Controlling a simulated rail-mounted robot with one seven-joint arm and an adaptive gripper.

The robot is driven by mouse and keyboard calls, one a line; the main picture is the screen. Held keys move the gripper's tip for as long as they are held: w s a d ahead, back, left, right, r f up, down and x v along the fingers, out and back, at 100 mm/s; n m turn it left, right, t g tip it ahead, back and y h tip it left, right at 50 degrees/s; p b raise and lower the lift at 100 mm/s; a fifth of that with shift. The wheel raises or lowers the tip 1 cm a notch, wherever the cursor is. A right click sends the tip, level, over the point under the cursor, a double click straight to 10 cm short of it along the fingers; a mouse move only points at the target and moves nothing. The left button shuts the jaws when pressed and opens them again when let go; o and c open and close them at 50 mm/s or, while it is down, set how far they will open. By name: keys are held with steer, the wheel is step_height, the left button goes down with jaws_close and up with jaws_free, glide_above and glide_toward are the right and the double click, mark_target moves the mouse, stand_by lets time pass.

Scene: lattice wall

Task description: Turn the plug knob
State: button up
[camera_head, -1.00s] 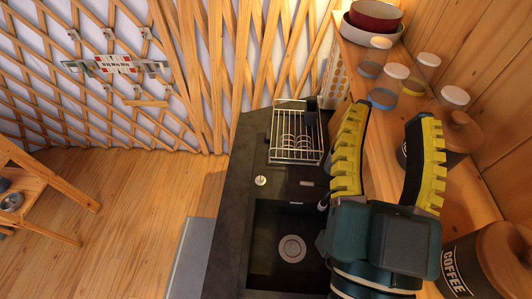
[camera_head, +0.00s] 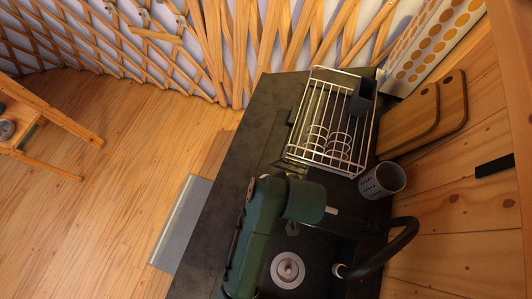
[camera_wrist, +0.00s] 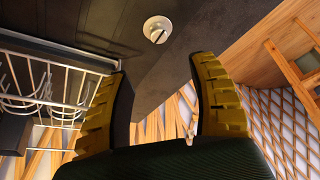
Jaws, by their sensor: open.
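The plug knob (camera_wrist: 157,29) is a small round pale knob with a slot across its top, set in the dark counter. In the wrist view it lies at the top centre, beyond the fingertips and roughly between them. My gripper (camera_wrist: 160,66) is open, with its two yellow-ribbed fingers apart and nothing between them. It does not touch the knob in that view. In the head view my dark green arm reaches over the sink edge, and the knob is hidden behind it.
A wire dish rack (camera_head: 333,122) stands on the counter (camera_head: 215,200) close to my arm. The sink drain (camera_head: 288,268), a black tap (camera_head: 392,250) and a grey perforated cup (camera_head: 382,180) are nearby. Cutting boards (camera_head: 425,110) lean at the right wall.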

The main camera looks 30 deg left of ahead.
steer(key=b+x, duration=0.1)
steer(key=x, duration=1.4)
steer(key=shift+w+r, duration=0.1)
jaws_close()
